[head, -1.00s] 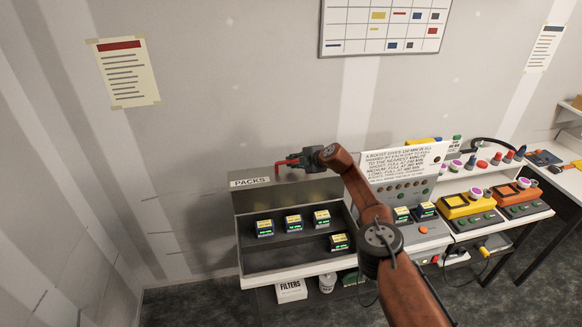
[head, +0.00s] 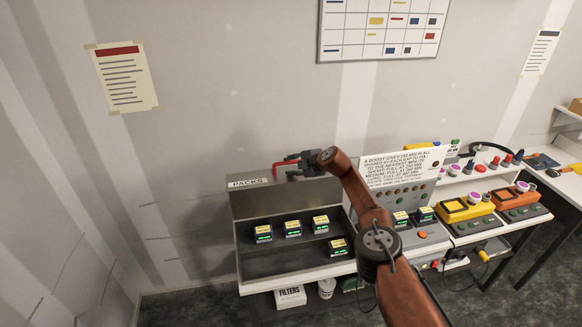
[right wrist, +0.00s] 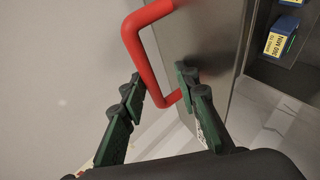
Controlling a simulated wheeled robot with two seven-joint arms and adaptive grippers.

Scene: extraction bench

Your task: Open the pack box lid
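The pack box (head: 290,268) stands on the bench with its lid (head: 285,198) raised about upright at the back. The box is open, and several packs (head: 292,229) show inside. The lid's red handle (head: 284,164) is at its top edge, and it also shows in the right wrist view (right wrist: 147,55). My right gripper (head: 297,168) is at the handle. In the right wrist view its green fingers (right wrist: 160,90) are spread apart, one on each side of the handle's lower end. A gap shows between handle and fingers. My left gripper is not in view.
A sign panel (head: 402,167) and a control console (head: 425,238) stand just right of the box, behind my right arm. Yellow (head: 466,209) and orange (head: 515,200) units sit further right. A filters carton (head: 290,296) is below. The wall is close behind the lid.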

